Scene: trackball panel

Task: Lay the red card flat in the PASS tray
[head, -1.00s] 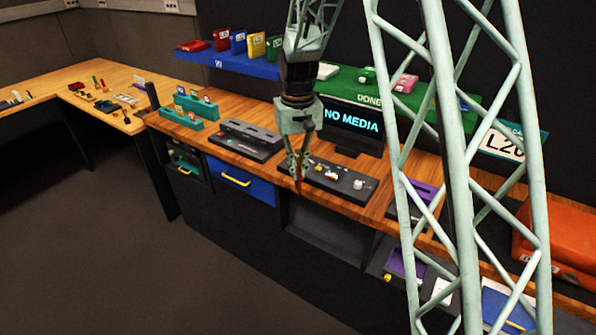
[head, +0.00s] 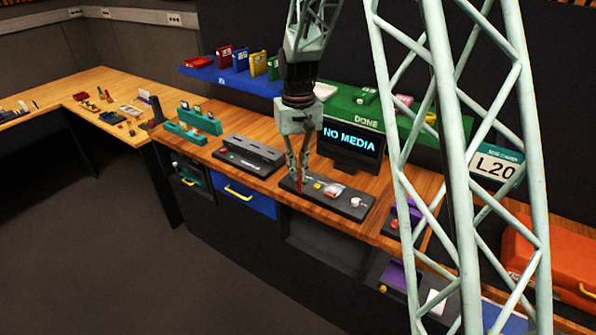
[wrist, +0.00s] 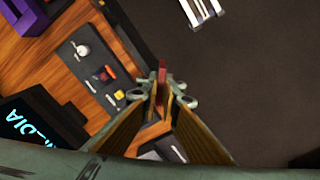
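The red tip (head: 300,187) also shows below the fingers in the head view. The card is held in the air, apart from the panel, as far as I can tell. No tray label reading PASS is legible, so I cannot tell which tray it is.
A screen (head: 350,145) reading NO MEDIA stands behind the panel. A green DONE shelf (head: 350,108) and a blue shelf (head: 235,75) hold small boxes. A grey slotted unit (head: 250,153) is to the left. An orange case (head: 555,262) sits at right. Open floor lies in front.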

